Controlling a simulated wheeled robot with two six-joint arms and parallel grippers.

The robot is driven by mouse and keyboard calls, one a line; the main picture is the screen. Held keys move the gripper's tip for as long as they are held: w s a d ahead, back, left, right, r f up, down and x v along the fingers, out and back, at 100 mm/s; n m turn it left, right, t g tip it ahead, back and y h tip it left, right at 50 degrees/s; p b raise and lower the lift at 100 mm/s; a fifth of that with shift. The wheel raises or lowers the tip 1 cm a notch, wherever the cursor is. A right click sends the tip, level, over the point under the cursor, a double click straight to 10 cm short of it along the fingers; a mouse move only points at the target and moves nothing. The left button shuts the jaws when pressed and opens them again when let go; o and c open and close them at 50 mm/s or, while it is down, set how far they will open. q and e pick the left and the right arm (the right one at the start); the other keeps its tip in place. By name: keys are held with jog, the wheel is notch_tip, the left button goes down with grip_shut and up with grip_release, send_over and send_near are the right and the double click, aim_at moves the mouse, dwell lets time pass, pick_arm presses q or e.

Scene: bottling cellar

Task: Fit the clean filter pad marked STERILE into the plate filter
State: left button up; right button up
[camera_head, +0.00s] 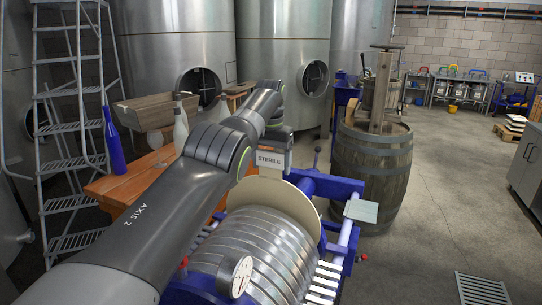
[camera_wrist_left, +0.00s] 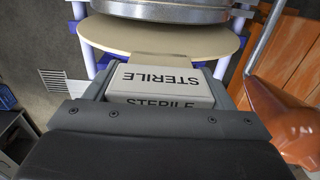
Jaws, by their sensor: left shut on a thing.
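The filter pad is a tan round disc (camera_head: 284,196) with a pale block marked STERILE (camera_head: 269,159) at its upper edge. My left gripper (camera_head: 272,146) is shut on this block; in the left wrist view the block (camera_wrist_left: 160,82) sits between its fingers. The disc (camera_wrist_left: 160,38) stands upright at the far end of the plate filter's ribbed metal plates (camera_head: 262,248), between the side rails, close to the metal face (camera_wrist_left: 165,8). I cannot tell whether they touch. My forearm hides part of the filter's left side. My right gripper is not in view.
A pressure gauge (camera_head: 235,276) is at the filter's near end. A blue bottle (camera_head: 115,145) stands on a wooden table (camera_head: 130,188) at the left. A wooden barrel (camera_head: 372,165) stands behind right. The floor (camera_head: 430,230) at the right is clear, with a grate (camera_head: 482,289).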

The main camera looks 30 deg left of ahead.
aim_at(271, 177)
pick_arm(q)
jog(key=shift+f, duration=4.65)
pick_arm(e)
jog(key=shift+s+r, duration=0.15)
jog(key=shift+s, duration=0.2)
pick_arm(q)
jog(key=shift+f, duration=0.55)
jog(key=o, duration=1.1)
jog(key=shift+c, duration=0.2)
jog(key=shift+r, duration=0.1)
notch_tip(271, 177, up, 6)
jog(key=shift+f, duration=0.25)
jog(key=r+p, duration=0.2)
jog(key=r, duration=0.2)
jog(key=r+p, duration=0.3)
jog(key=r, duration=0.1)
jog(key=r+p, duration=0.3)
jog(key=shift+s+r, duration=0.35)
jog(key=shift+r, duration=0.05)
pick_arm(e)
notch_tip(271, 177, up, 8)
pick_arm(q)
jog(key=shift+f, duration=0.1)
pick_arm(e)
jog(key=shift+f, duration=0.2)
